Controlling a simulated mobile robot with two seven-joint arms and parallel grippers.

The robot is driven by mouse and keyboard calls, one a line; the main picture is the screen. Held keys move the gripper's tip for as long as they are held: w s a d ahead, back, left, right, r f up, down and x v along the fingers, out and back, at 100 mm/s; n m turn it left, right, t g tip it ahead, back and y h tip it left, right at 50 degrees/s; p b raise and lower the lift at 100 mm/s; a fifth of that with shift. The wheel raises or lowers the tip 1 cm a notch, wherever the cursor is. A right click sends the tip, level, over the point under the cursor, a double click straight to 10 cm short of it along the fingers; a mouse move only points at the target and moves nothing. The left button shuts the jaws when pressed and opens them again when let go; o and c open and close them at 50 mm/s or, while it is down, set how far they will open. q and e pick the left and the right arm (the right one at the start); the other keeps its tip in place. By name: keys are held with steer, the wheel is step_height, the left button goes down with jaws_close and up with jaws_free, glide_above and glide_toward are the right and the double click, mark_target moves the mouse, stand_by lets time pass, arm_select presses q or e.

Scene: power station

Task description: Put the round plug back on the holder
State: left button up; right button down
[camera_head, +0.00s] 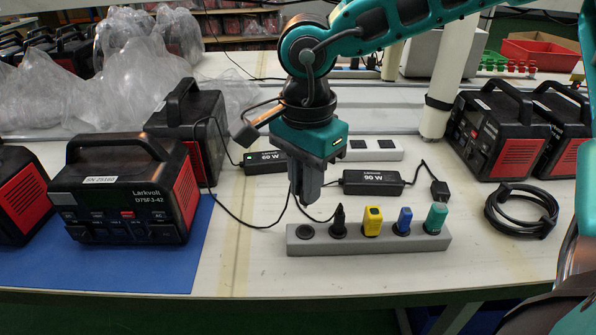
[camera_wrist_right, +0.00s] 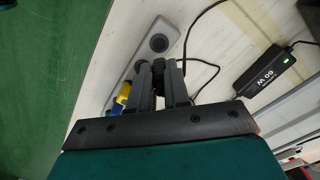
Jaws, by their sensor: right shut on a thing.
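My right gripper (camera_head: 307,200) points down over the left part of the grey holder strip (camera_head: 400,245). Its fingers are shut on the round plug (camera_wrist_right: 160,76), a dark piece mostly hidden between them, apart from the holder. A thin black cable runs near the fingers. The wrist view also shows the right gripper (camera_wrist_right: 161,66) and the holder (camera_wrist_right: 183,14). The holder's leftmost round socket (camera_head: 305,231) is empty; it also shows in the wrist view (camera_wrist_right: 158,42). A black plug (camera_head: 338,221), a yellow plug (camera_head: 372,221), a blue plug (camera_head: 404,220) and a green plug (camera_head: 436,218) stand in the others. My left gripper is not in view.
A 60 W adapter (camera_head: 265,161) and a 90 W adapter (camera_head: 371,182) lie behind the holder. Power stations (camera_head: 130,190) stand left, on a blue mat (camera_head: 95,265), and right (camera_head: 492,135). A coiled black cable (camera_head: 521,210) lies right. The table in front is clear.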

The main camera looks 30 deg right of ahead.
steer(key=shift+s+f+b, duration=0.15)
steer(key=shift+f+b, duration=0.15)
steer(key=shift+f, duration=0.3)
step_height(320, 180, down, 4)
steer(key=shift+f+b, duration=0.1)
steer(key=shift+b, duration=1.05)
steer(key=shift+f+b, duration=0.5)
steer(key=shift+b, duration=0.25)
steer(key=shift+f+b, duration=0.1)
steer(key=shift+b, duration=0.5)
steer(key=c, duration=1)
jaws_free()
